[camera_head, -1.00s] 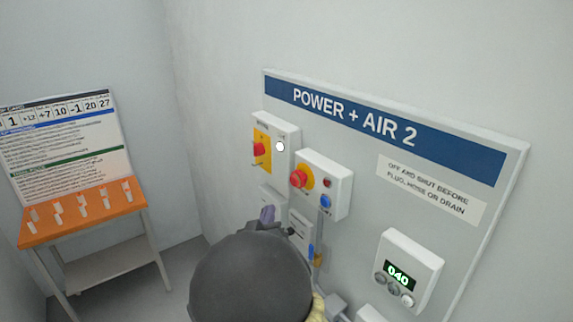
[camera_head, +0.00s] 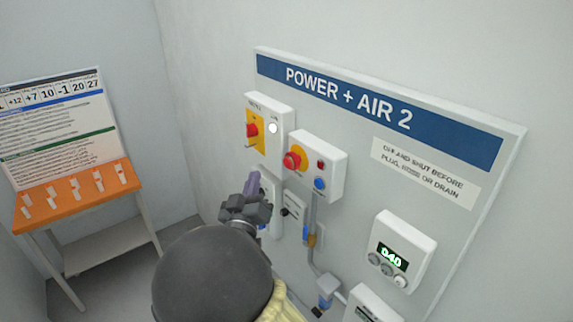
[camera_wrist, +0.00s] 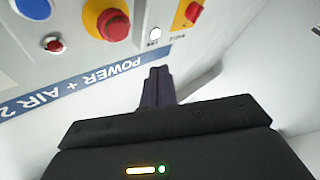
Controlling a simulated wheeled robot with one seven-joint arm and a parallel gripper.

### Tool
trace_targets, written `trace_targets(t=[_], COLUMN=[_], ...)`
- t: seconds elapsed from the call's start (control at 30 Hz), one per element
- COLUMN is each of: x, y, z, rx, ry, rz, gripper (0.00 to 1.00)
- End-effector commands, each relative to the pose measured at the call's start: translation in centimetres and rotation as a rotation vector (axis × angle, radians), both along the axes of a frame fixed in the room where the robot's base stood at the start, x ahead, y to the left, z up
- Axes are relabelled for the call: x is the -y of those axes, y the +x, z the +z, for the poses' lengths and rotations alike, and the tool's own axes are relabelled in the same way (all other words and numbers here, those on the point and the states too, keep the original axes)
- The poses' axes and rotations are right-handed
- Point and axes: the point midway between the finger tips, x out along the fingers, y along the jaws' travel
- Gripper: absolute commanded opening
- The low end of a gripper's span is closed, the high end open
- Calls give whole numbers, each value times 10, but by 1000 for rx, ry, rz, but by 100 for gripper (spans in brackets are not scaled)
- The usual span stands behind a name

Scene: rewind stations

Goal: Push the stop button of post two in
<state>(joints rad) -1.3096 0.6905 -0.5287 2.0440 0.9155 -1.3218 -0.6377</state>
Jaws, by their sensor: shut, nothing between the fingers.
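The stop button (camera_head: 292,161) is a red mushroom head on a yellow ring. It sits on a white box on the panel titled POWER + AIR 2 (camera_head: 350,98). In the wrist view the red button (camera_wrist: 113,25) is at the upper left, upside down. My gripper (camera_head: 252,183) is shut and empty, below and left of the button in the head view and apart from it. In the wrist view my gripper's fingertips (camera_wrist: 157,72) point toward the panel, right of and below the button.
Left of the stop box is a red switch on yellow (camera_head: 252,130) with a white lamp (camera_head: 273,128). A blue button (camera_head: 320,184) and small red lamp (camera_head: 321,165) share the stop box. A display box (camera_head: 402,252) reads 040. An orange table (camera_head: 80,195) stands left.

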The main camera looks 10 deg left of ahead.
Motion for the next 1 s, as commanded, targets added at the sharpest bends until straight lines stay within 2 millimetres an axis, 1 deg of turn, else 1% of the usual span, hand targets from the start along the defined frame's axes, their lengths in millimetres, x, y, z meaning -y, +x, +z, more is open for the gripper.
trace_targets(t=[0.03, 0.2, 0.43, 0.6, 1.0], x=[6, 21, 35, 38, 37], y=[6, 22, 40, 44, 43], z=[0, 0, -2, -1, 0], rx=[0, 0, -2, -2, -1], ry=[-1, 0, 1, 0, 0], rz=[-4, -6, -3, 0, 0], gripper=[0, 0, 0, 0, 0])
